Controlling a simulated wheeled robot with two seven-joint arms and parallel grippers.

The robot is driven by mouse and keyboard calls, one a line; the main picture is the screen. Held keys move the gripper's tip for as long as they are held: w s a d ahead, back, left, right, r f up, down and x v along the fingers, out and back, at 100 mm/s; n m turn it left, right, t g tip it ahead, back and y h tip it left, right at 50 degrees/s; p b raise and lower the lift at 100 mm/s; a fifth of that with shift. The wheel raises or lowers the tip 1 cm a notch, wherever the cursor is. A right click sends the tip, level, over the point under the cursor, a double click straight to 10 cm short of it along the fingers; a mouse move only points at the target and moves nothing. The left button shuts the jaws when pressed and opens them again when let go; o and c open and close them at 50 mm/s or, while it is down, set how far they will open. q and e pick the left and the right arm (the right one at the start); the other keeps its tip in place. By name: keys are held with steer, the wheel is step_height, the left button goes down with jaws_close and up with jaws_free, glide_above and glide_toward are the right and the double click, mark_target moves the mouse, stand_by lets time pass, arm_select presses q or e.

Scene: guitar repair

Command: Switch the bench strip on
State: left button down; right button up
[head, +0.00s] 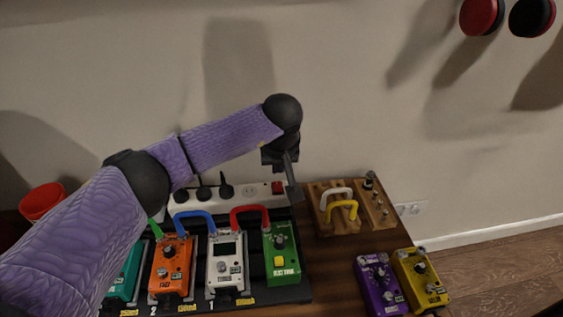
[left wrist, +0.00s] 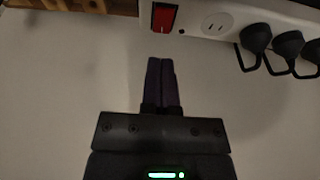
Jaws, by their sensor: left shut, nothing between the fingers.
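The bench strip (head: 188,192) is a long white power strip at the back of the bench, against the wall. Its red rocker switch (head: 278,187) is at the right end, beside an empty socket. In the left wrist view the switch (left wrist: 163,18) is at the top, on the strip (left wrist: 240,11); a small dark dot shows beside it. I cannot tell whether it is lit. My left gripper (head: 295,196) is shut and empty near the switch. In the wrist view its fingertips (left wrist: 160,62) point at the switch, with a visible gap between.
Several black plugs (head: 226,187) fill the strip's other sockets. A pedalboard (head: 205,304) with several pedals and coloured patch cables lies in front. A wooden holder (head: 318,214) stands right of the strip. Purple (head: 378,283) and yellow (head: 419,279) pedals are at right; a red cup (head: 42,200) is at left.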

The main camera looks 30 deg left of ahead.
mark_target(278, 190)
arm_select(q)
steer(key=x, duration=0.1)
steer(key=b+x, duration=0.2)
steer(key=x, duration=0.1)
steer(key=shift+s+d+f, duration=0.2)
steer(key=shift+s+f, duration=0.05)
steer(key=shift+s, duration=0.05)
arm_select(e)
steer(key=x, duration=0.2)
steer(key=shift+s+d+f, duration=0.1)
steer(key=shift+s+f, duration=0.15)
steer(key=shift+s, duration=0.05)
arm_select(q)
steer(key=shift+r, duration=0.1)
arm_select(e)
steer(key=shift+d, duration=0.2)
